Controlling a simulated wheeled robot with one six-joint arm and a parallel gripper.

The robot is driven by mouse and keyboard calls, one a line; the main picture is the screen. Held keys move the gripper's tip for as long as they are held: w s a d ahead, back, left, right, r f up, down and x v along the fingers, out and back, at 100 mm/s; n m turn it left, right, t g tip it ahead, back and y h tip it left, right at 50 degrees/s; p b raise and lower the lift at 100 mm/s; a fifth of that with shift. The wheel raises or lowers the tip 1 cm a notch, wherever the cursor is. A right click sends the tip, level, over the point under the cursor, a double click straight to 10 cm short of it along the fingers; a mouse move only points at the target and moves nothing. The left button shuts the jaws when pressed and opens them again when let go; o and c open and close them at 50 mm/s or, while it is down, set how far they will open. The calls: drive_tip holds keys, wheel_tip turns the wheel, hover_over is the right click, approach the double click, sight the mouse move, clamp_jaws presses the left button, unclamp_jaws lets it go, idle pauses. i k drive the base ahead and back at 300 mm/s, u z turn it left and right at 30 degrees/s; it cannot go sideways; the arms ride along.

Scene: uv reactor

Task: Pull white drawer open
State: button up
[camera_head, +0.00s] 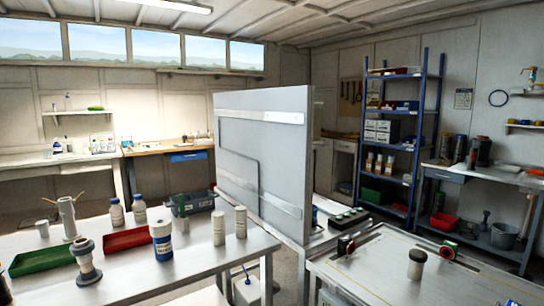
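I see no drawer that is plainly the white one. A pale drawer front (346,147) shows on the counter at the back, left of the blue shelf, and looks closed. A pale grey drawer front (447,176) sits under the top of the right workbench and also looks closed. A blue drawer front (188,157) shows under the wooden bench at the back left. My gripper is not in view. The upright grey panel hides part of the room behind it.
The grey panel (290,160) stands mid-room. The front left table (190,265) holds bottles, a red tray (128,240) and a green tray (42,259). The front right table (375,270) holds a black-capped jar (416,268). A blue shelf (424,130) stands behind.

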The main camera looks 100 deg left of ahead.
sight(90, 165)
drive_tip(key=u, duration=4.65)
drive_tip(key=k, duration=0.35)
drive_tip(key=u, duration=1.25)
drive_tip(key=i, duration=2.25)
drive_tip(key=u, duration=0.2)
drive_tip(key=i, duration=2.25)
drive_tip(key=z, duration=1.1)
drive_tip(key=i, duration=1.5)
drive_tip(key=z, duration=0.9)
